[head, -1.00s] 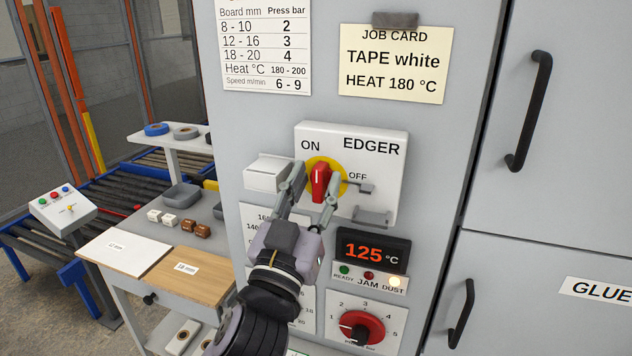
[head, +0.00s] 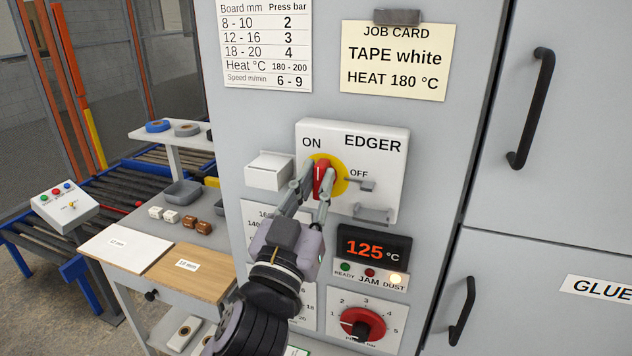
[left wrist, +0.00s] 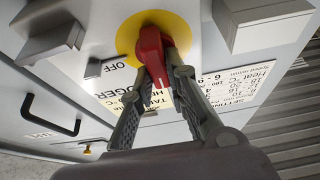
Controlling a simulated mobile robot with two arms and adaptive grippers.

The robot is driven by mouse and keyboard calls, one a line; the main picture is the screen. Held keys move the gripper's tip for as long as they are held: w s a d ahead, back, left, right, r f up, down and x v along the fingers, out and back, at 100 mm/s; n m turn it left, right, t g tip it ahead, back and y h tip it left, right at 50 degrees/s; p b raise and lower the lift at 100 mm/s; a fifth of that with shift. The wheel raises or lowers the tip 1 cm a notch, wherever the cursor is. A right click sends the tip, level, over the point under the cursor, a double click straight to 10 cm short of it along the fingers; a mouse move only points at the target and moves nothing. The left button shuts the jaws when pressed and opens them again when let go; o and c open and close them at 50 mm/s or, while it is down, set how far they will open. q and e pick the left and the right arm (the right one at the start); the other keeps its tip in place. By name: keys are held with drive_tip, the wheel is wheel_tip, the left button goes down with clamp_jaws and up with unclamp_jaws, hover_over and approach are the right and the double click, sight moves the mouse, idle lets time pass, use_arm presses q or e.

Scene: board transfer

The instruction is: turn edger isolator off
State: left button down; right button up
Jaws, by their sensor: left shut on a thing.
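The edger isolator is a red handle (head: 321,175) on a yellow round plate (head: 341,180), on a white panel (head: 377,160) marked ON, OFF and EDGER. The handle stands nearly upright, its top near the ON side; OFF is to its right. My left gripper (head: 313,197) is shut on the lower part of the handle. In the left wrist view the fingers close on both sides of the red handle (left wrist: 153,52), and its tip shows between them. My right gripper is not in view.
A grey bracket (head: 371,214) and a small grey tab (head: 367,186) stick out beside the plate. A white box (head: 269,171) juts out at left. Below are a 125 °C display (head: 374,246) and a red press knob (head: 362,325). A bench (head: 195,225) stands left.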

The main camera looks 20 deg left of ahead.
use_arm(q)
drive_tip(key=m+h+p, duration=0.1)
drive_tip(key=m, duration=0.1)
drive_tip(key=m+h+p, duration=0.1)
drive_tip(key=m, duration=0.1)
drive_tip(key=m+h+p, duration=0.1)
drive_tip(key=m+p, duration=0.1)
drive_tip(key=m, duration=0.1)
drive_tip(key=shift+d+r+g+h, duration=0.1)
drive_tip(key=shift+r+g+h, duration=0.15)
drive_tip(key=shift+g+h, duration=0.15)
drive_tip(key=m+g+h+p, duration=0.1)
drive_tip(key=m+p, duration=0.2)
drive_tip(key=m+g+h+p, duration=0.1)
drive_tip(key=m+p, duration=0.1)
drive_tip(key=m, duration=0.2)
drive_tip(key=m+g+h+p, duration=0.1)
drive_tip(key=m+p, duration=0.2)
drive_tip(key=shift+d+f+p, duration=0.1)
drive_tip(key=shift+d+p, duration=0.05)
drive_tip(key=shift+p, duration=0.2)
drive_tip(key=m+g+p, duration=0.1)
drive_tip(key=m, duration=0.2)
drive_tip(key=shift+f+p, duration=0.2)
drive_tip(key=shift+p, duration=0.15)
drive_tip(key=shift+f+m+g+p, duration=0.2)
drive_tip(key=shift+m+g+p, duration=0.15)
drive_tip(key=shift+m+g, duration=0.45)
drive_tip(key=shift+f+m, duration=0.1)
drive_tip(key=shift+m, duration=0.2)
